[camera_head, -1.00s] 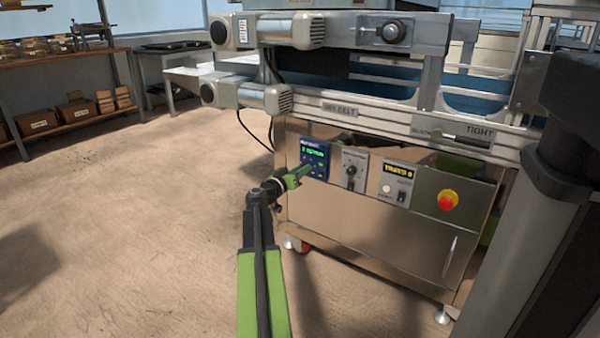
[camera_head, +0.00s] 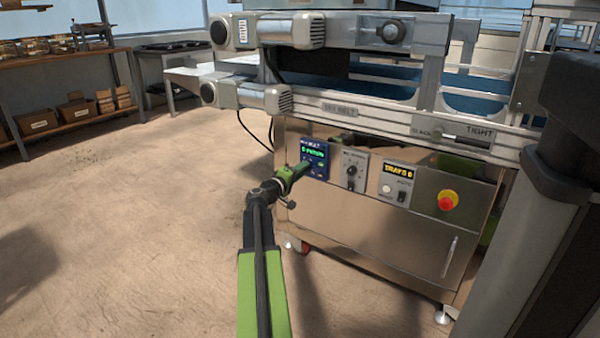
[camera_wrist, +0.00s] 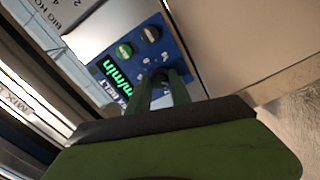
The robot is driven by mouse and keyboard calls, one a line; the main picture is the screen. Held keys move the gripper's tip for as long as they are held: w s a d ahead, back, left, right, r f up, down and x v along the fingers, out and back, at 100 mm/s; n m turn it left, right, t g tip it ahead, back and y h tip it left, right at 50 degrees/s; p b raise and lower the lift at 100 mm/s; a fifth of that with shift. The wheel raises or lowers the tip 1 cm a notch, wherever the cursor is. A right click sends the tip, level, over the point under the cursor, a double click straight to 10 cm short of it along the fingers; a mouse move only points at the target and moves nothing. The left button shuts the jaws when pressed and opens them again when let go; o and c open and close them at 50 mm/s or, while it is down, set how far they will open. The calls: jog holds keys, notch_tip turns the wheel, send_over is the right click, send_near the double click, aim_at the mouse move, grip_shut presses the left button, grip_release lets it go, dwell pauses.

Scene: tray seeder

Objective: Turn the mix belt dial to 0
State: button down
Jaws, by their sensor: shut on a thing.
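The blue mix belt panel (camera_head: 321,172) is on the left of the steel cabinet front, with a lit green display (camera_head: 312,152) whose digit I cannot read surely. In the wrist view the panel (camera_wrist: 172,48) shows the letters "BELT" and a display (camera_wrist: 115,75) ending in "m/min". The small dark mix belt dial (camera_wrist: 160,77) sits between the fingertips of my gripper (camera_wrist: 162,84), which is shut on it. My gripper (camera_head: 304,168) covers the dial in the head view. The dial's pointer is hidden.
A grey dial panel (camera_head: 354,171) stands close right of the blue one. Further right are a "TRAYS" display panel (camera_head: 397,183) and a red emergency button (camera_head: 447,201). A motor (camera_head: 265,98) and cables overhang the upper left. The floor at left is clear.

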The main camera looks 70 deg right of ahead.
jog(key=shift+w+n, duration=0.25)
jog(key=shift+n, duration=0.65)
jog(key=c, duration=1.2)
grip_release()
jog(key=shift+s, duration=0.1)
jog(key=shift+o, duration=0.2)
jog(key=v, duration=1.7)
jog(key=shift+a, duration=0.25)
